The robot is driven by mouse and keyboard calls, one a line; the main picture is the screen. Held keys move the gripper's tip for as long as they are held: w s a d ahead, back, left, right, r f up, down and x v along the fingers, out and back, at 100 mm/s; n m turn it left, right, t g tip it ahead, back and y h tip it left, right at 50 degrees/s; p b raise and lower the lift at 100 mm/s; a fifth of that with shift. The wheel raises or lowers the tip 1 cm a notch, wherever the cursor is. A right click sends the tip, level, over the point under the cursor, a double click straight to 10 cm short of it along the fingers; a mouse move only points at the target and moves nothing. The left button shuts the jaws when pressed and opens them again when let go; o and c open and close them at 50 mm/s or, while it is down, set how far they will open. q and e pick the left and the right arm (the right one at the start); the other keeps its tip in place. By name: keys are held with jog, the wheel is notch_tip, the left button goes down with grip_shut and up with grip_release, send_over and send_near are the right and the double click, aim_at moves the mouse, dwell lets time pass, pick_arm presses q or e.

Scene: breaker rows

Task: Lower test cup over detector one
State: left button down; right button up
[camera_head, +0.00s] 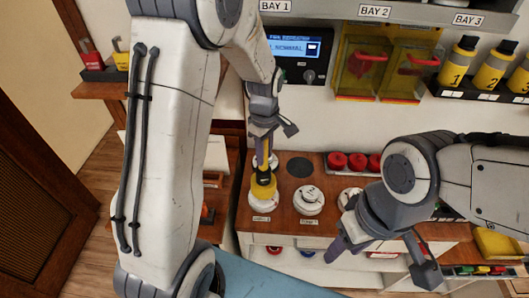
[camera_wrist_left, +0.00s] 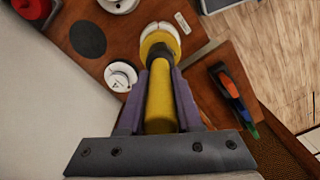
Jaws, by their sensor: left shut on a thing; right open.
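My left gripper (camera_head: 264,150) is shut on the yellow test cup (camera_head: 263,181), which has a dark collar. In the left wrist view the yellow body of the cup (camera_wrist_left: 160,95) lies between the fingers. Its mouth points down over the white detector (camera_head: 263,204) at the front left of the wooden counter, hiding part of it. I cannot tell whether cup and detector touch. The label (camera_head: 261,218) in front is too small to read. A second white detector (camera_head: 308,201) stands to its right. My right gripper (camera_head: 382,255) is open and empty at the lower right.
A black disc (camera_head: 300,167) lies behind the second detector, and another white detector (camera_wrist_left: 120,75) shows in the left wrist view. A tray of red caps (camera_head: 355,162) stands at the back right. Yellow bottles (camera_head: 457,62) stand on a rack at upper right.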

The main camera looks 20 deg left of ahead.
pick_arm(q)
jog(key=shift+f+b, duration=0.85)
jog(key=shift+f, duration=0.5)
jog(key=c, duration=0.5)
grip_release()
notch_tip(320, 180, up, 11)
jog(key=shift+f+b, duration=0.2)
jog(key=shift+b, duration=0.65)
